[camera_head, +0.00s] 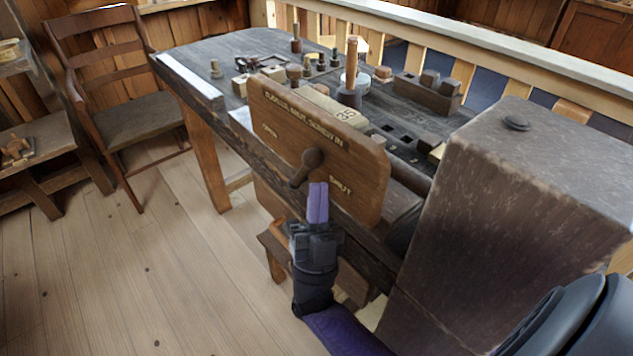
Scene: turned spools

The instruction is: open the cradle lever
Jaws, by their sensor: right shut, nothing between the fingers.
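The cradle lever (304,169) is a dark, short lever with rounded ends on the face of a brown wooden board (350,190). It slants from the board's middle down to the lower left. My right gripper (318,186) is shut and empty, purple fingers pointing up just below and right of the lever. Whether the fingertips touch the lever, I cannot tell. My left gripper is not in view.
The board stands at the front of a dark workbench (190,52) carrying several turned spools and blocks. A large brown box-like block (500,220) rises close on the right. A wooden chair (145,115) stands at the left. The floor at lower left is clear.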

